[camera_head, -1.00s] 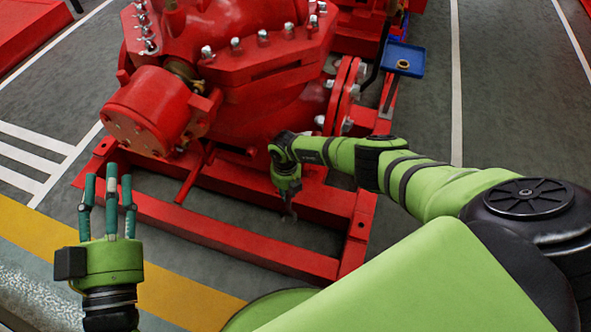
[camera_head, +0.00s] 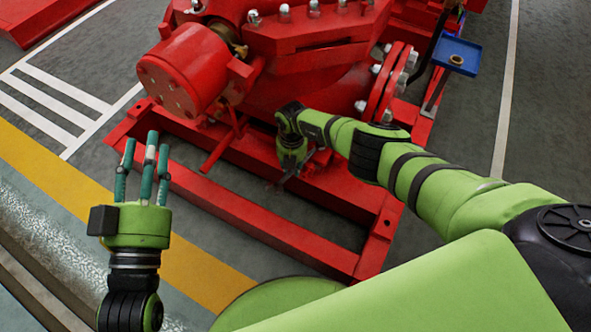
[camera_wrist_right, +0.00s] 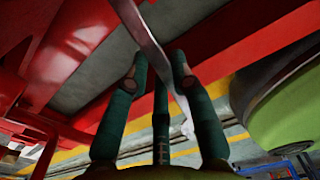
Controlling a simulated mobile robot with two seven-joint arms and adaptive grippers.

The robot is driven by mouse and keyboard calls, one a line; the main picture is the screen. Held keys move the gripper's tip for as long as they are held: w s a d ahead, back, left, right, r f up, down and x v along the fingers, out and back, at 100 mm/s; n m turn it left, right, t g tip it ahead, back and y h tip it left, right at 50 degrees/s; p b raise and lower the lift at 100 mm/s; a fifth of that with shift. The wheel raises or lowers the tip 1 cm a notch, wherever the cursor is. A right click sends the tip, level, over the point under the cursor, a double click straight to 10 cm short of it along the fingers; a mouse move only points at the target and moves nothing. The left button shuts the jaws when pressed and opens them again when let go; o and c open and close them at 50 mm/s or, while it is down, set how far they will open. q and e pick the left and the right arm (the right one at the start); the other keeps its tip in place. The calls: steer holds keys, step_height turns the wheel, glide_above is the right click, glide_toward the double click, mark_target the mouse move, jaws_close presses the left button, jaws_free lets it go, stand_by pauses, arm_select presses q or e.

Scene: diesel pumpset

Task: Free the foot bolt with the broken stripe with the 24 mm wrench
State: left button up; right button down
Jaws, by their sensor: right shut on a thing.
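My right gripper (camera_head: 288,172) is low at the front of the red pump (camera_head: 310,75), just above the inner part of the red base frame (camera_head: 270,238). In the right wrist view my right gripper (camera_wrist_right: 160,75) has its teal fingers closed around a grey metal wrench (camera_wrist_right: 146,38). The wrench runs up past the fingertips towards the red frame, and its far end leaves the picture. The size marking cannot be read. The foot bolt with the broken stripe cannot be made out in either view. My left gripper (camera_head: 147,150) is open and empty, fingers up, left of the frame.
A red cylinder housing (camera_head: 184,72) juts out left of my right gripper. A bolted flange (camera_head: 390,82) stands to its right. A blue tray (camera_head: 457,52) with a small ring is at the back right. The grey floor on the left is clear.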

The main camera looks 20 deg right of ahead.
steer(key=shift+f, duration=0.15)
stand_by(0.3)
steer(key=shift+f+b, duration=0.55)
steer(key=shift+b, duration=0.15)
steer(key=shift+s+d+r+p, duration=0.1)
steer(key=shift+r+p, duration=0.05)
steer(key=shift+p, duration=0.15)
steer(key=s+d+n+p, duration=0.5)
steer(key=s+d+n, duration=0.2)
steer(key=d+n, duration=0.2)
steer(key=shift+d+f, duration=0.25)
steer(key=shift+d, duration=0.4)
steer(key=shift+r+p, duration=0.15)
steer(key=shift+p, duration=0.2)
